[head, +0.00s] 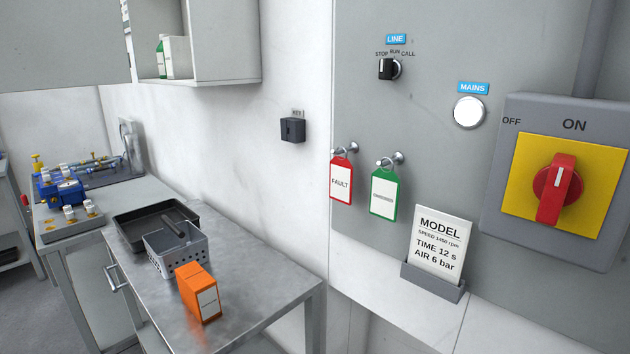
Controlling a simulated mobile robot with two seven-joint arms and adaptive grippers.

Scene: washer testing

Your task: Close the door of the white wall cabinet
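The white wall cabinet (229,45) hangs on the wall at the top left of the head view, cut off by the top edge. Its door (60,50) stands open, a large flat pale panel swung out to the left of the opening. Inside, a white and green bottle or box (172,57) stands on the cabinet's bottom shelf. The door's handle cannot be made out. Neither of my grippers is in view.
Below the cabinet, a metal table (262,283) holds a black tray (128,236), a grey basket (160,262) and an orange box (198,293). A grey panel with a red switch (557,190) and hanging tags fills the right. A blue device (62,188) stands far left.

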